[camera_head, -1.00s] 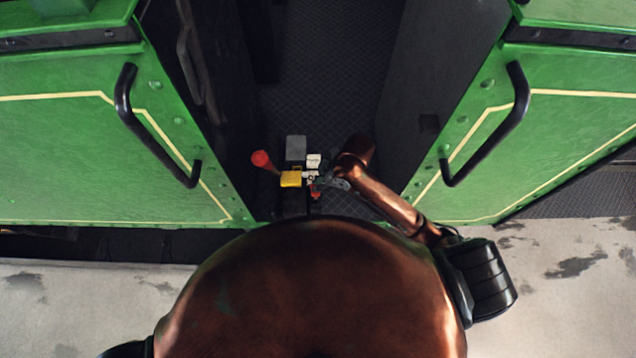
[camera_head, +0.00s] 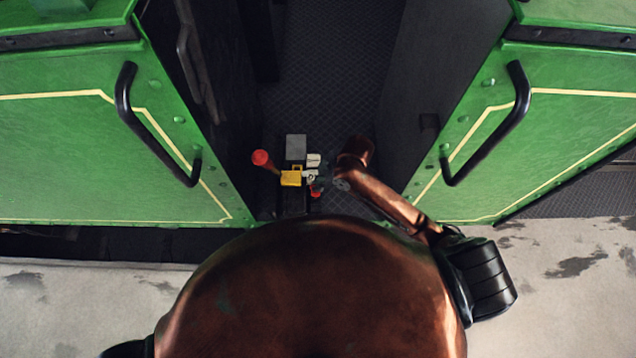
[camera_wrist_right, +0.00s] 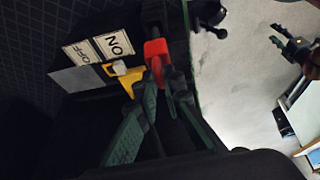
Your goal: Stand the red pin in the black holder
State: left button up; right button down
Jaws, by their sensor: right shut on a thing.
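The red pin (camera_head: 316,191) is small in the head view, just right of the yellow block. It shows larger in the right wrist view (camera_wrist_right: 156,52), at the fingertips. My right gripper (camera_wrist_right: 161,84) is shut on it, with the green fingers on either side. Black parts adjoin the pin's far end in the wrist view. I cannot pick out the black holder for certain against the dark surroundings, nor tell whether the pin touches it. My left gripper (camera_wrist_right: 290,44) shows at the wrist view's right edge, with its fingers apart, empty and away from the pin.
A yellow block (camera_head: 291,178), a grey plate (camera_head: 296,143) and white ON and OFF labels (camera_wrist_right: 84,53) crowd close to the pin. A red-knobbed lever (camera_head: 261,158) stands to their left. Green panels with black handrails (camera_head: 125,95) flank the dark opening.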

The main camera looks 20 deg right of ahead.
jog(key=shift+f+b, duration=0.6)
jog(key=shift+f, duration=1.8)
jog(key=c, duration=2)
grip_release()
jog(key=shift+o, duration=0.2)
jog(key=shift+f, duration=0.1)
jog(key=v, duration=1.2)
jog(key=shift+s, duration=0.1)
